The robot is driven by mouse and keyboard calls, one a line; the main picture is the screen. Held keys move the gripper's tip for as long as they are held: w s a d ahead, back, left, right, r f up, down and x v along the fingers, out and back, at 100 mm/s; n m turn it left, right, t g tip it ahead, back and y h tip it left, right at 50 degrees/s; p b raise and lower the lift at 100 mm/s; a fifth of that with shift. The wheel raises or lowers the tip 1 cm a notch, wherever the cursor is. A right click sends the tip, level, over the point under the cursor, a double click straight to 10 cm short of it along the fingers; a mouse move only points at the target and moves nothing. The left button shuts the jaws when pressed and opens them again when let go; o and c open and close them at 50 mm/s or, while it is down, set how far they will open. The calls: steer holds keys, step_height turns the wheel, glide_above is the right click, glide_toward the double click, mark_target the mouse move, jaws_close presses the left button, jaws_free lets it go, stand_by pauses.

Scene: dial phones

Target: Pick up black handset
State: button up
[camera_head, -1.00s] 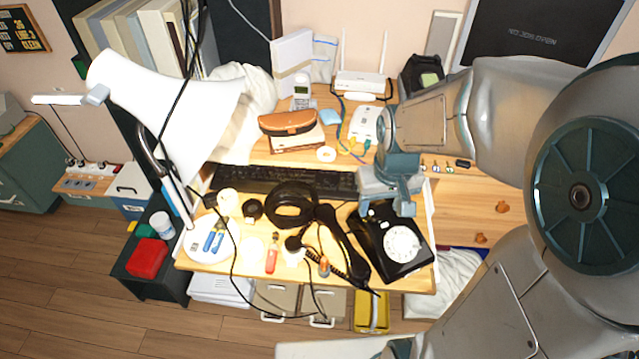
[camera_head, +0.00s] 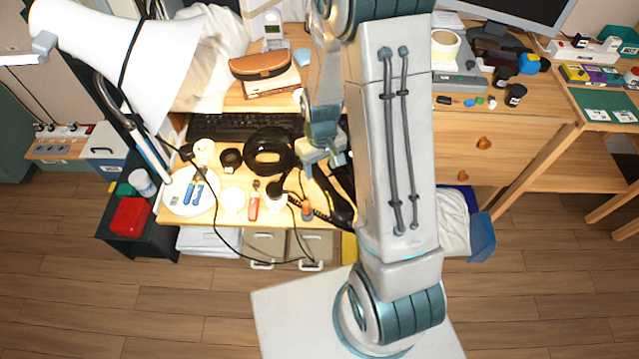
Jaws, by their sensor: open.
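The black handset (camera_head: 337,205) lies on the desk at its front right, with a coiled cord beside its lower end. Its upper part is partly covered by my gripper and arm. The black dial phone it lay beside is almost wholly hidden behind my arm. My gripper (camera_head: 322,160) hangs above the upper end of the handset, pointing down, open and with nothing seen in it. Whether its fingers reach around the handset or stay above it cannot be told.
A white lamp (camera_head: 110,60) leans over the left side. A red screwdriver (camera_head: 254,202) and thin cables lie at the desk's front edge.

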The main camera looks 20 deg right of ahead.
mark_target(322, 179)
step_height(322, 179, down, 2)
steer(key=shift+w+d+f, duration=0.1)
steer(key=shift+d+f, duration=0.05)
steer(key=shift+f, duration=1.15)
steer(key=shift+d+f, duration=0.1)
steer(key=shift+f, duration=1.2)
jaws_close()
